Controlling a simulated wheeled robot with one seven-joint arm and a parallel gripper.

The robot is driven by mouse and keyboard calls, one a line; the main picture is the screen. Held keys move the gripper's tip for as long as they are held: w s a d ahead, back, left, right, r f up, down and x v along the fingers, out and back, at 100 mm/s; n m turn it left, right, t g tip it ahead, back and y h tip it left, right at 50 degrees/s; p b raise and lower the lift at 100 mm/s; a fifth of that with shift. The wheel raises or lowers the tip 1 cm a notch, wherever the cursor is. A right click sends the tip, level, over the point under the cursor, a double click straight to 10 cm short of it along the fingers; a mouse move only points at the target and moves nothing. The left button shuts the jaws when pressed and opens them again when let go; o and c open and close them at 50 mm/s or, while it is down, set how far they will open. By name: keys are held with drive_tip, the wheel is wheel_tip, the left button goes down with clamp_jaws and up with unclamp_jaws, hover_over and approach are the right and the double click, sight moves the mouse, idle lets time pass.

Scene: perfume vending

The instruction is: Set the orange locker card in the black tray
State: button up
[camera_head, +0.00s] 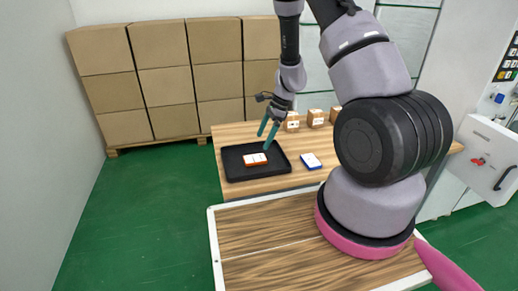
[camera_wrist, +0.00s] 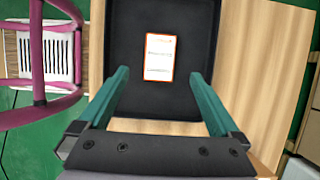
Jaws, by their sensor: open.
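The orange locker card (camera_head: 255,159) has a white face with an orange edge. It lies flat in the black tray (camera_head: 236,175) on the wooden table, and in the wrist view the card (camera_wrist: 160,57) is near the middle of the tray floor. The tray's dark floor (camera_wrist: 125,60) shows around it in that view. My gripper (camera_head: 265,137) is above the tray, just over the card's upper right side. Its two teal fingers (camera_wrist: 161,78) are spread apart with nothing between them, and the card lies beyond their tips.
A blue-edged white card (camera_head: 311,161) lies on the table right of the tray. Small brown boxes (camera_head: 315,118) stand at the table's back. Stacked cartons (camera_head: 160,75) fill the back left. A white-framed wooden surface (camera_head: 270,258) is in front.

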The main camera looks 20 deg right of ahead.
drive_tip(key=s+r+n+t, duration=0.1)
drive_tip(key=s+r+n, duration=0.2)
drive_tip(key=r, duration=1)
drive_tip(key=s+r+n+t, duration=0.1)
drive_tip(key=s+r+n, duration=0.15)
drive_tip(key=r, duration=1.05)
drive_tip(key=s+d+r+n+t+h, duration=0.2)
drive_tip(key=s+r+n+t, duration=0.3)
drive_tip(key=s+r, duration=1)
drive_tip(key=s+n, duration=0.2)
drive_tip(key=n, duration=0.1)
drive_tip(key=shift+s+h, duration=0.15)
drive_tip(key=shift+h, duration=0.15)
drive_tip(key=shift+r, duration=0.1)
